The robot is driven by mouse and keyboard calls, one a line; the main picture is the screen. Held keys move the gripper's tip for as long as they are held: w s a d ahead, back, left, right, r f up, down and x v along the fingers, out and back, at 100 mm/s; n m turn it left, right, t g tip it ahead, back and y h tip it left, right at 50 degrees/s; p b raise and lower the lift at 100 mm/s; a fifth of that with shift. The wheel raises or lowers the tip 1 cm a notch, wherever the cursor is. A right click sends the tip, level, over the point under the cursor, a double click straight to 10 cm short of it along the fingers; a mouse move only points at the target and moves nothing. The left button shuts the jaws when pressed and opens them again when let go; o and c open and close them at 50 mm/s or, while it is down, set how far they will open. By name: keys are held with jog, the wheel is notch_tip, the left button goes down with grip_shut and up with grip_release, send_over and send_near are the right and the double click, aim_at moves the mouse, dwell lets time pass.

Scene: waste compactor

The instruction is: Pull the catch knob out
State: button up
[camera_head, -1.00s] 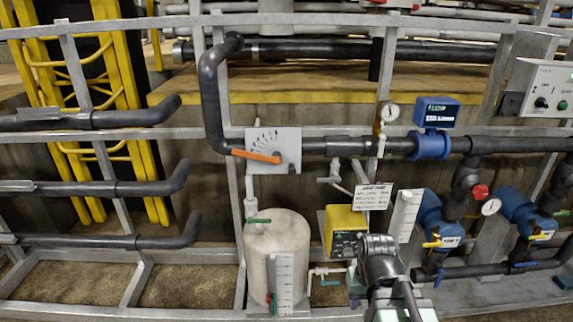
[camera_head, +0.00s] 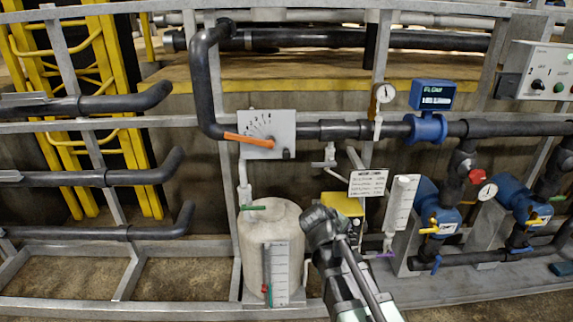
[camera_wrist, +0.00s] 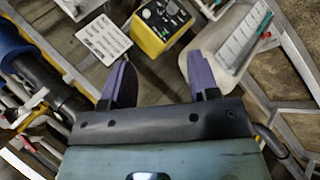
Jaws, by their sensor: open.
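A small dark knob (camera_head: 287,154), which looks like the catch knob, sits at the lower right of a pale dial plate (camera_head: 283,130) on the dark pipe. An orange lever (camera_head: 248,139) on the plate points left. I cannot tell whether the knob is pushed in or out. My gripper shows in the wrist view (camera_wrist: 161,64) with its two purple fingers wide apart and nothing between them. In the head view my arm's end is below and right of the plate, clear of the knob; the fingers are hidden there. The knob is not visible in the wrist view.
A yellow box (camera_wrist: 162,27) lies ahead of my fingers, near a white label card (camera_wrist: 103,38). A pale tank (camera_head: 270,236) with a scale stands below the plate. Blue pumps (camera_head: 428,205) and pipes crowd the right. Grey rails cross the scene.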

jog(key=w+a+r+n+t, duration=0.4)
jog(key=w+n+t, duration=0.1)
jog(key=w+n, duration=0.25)
jog(key=n+t+y, duration=0.6)
jog(key=n+y, duration=0.1)
jog(key=n, duration=1.4)
send_near(286, 156)
jog(key=w, duration=1.1)
jog(key=shift+a+f, duration=0.1)
jog(key=shift+a, duration=0.25)
